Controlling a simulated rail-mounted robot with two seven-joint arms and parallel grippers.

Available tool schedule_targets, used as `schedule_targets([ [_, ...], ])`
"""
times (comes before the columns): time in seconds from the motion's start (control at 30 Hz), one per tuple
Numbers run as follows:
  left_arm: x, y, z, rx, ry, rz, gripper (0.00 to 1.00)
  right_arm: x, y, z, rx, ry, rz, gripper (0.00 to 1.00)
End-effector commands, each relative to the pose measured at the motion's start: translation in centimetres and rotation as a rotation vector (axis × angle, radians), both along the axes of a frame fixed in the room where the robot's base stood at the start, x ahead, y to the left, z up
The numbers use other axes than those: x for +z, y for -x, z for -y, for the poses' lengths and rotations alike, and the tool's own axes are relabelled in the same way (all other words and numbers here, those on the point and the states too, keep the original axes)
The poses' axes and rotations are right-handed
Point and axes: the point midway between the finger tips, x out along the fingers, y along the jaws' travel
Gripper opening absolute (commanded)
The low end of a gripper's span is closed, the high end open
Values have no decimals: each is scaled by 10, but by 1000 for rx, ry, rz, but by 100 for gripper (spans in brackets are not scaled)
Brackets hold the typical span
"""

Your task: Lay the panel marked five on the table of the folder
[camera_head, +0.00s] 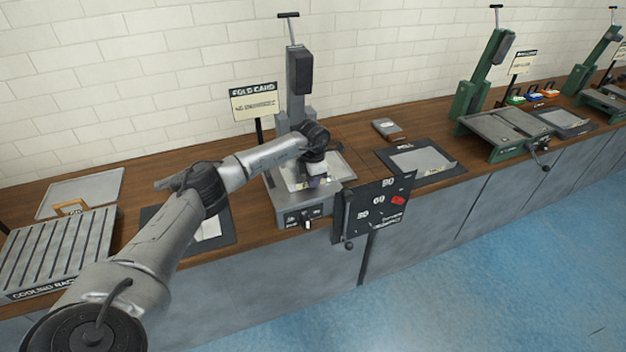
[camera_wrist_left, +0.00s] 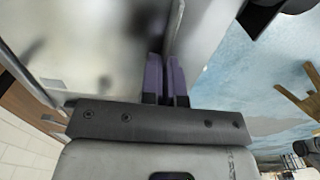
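My left gripper (camera_head: 315,181) points down at the table's front part. In the left wrist view its two purple fingers (camera_wrist_left: 166,80) are close together beside a shiny metal surface (camera_wrist_left: 105,55). A narrow gap shows between them; I cannot tell whether a thin edge is in it. My right gripper is not in view.
A cooling rack (camera_head: 62,250) and a flat tray (camera_head: 82,192) are at the left. A dark mat (camera_head: 225,228) lies beside the folder. Another mat (camera_head: 392,160) lies to the right, before green machines (camera_head: 490,80).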

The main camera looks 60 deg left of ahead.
Motion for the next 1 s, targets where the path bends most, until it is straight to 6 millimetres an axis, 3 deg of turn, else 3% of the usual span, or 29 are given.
schedule_targets([
  [0.13,1,0,0,0,0,1,0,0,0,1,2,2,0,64],
  [0.43,0,0,0,0,0,1,32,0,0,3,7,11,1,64],
  [0.6,0,0,0,0,0,0,33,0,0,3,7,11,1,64],
  [0.9,0,0,0,0,0,0,61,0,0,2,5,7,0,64],
  [1.0,0,0,0,0,0,0,62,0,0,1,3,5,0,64],
])
